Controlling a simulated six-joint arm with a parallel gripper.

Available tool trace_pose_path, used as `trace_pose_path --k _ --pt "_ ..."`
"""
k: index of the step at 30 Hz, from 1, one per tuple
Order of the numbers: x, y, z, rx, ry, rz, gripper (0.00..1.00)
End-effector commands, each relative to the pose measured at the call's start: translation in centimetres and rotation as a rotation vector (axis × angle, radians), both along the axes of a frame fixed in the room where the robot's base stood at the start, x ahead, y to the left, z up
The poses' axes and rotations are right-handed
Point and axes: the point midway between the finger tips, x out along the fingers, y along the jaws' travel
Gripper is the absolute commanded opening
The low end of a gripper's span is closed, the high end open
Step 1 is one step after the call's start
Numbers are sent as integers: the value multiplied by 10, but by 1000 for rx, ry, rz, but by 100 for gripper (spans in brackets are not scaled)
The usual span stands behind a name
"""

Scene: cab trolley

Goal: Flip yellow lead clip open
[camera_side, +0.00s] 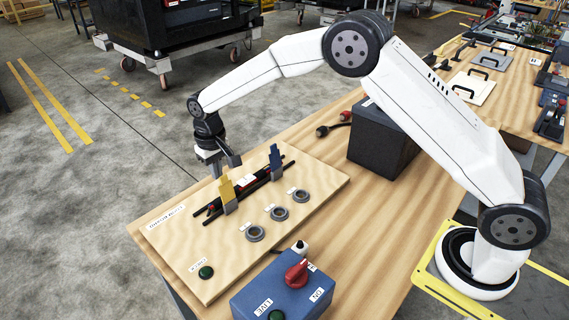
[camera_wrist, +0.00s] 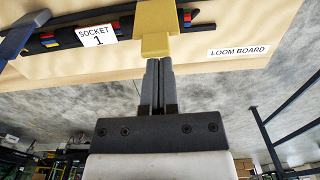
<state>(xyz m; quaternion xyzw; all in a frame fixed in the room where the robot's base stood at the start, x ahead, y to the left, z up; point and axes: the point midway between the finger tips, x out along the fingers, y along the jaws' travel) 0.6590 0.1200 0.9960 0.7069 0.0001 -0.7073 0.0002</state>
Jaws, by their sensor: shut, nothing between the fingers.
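The yellow lead clip (camera_side: 227,190) stands upright on a grey base at the left end of the dark cable loom on the board. In the wrist view the yellow clip (camera_wrist: 156,22) fills the top middle. My gripper (camera_side: 216,173) is just behind the clip, on its far side in the side view. In the wrist view the gripper's fingers (camera_wrist: 158,62) are together and empty, with their tips at the lower edge of the yellow tab. I cannot tell whether they touch it.
A blue clip (camera_side: 275,160) stands at the loom's other end. The loom board (camera_side: 190,262) carries a SOCKET 1 label (camera_wrist: 96,35), several grey rings (camera_side: 278,213) and a green button (camera_side: 206,272). A blue box with a red knob (camera_side: 297,272) stands in front; a dark box (camera_side: 383,140) stands behind right.

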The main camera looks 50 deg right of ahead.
Motion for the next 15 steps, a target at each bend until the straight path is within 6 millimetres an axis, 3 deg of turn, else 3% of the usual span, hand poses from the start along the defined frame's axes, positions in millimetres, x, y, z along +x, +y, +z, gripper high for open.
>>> trace_pose_path --k 15 --pt "28 0 -6 0 3 0 0"
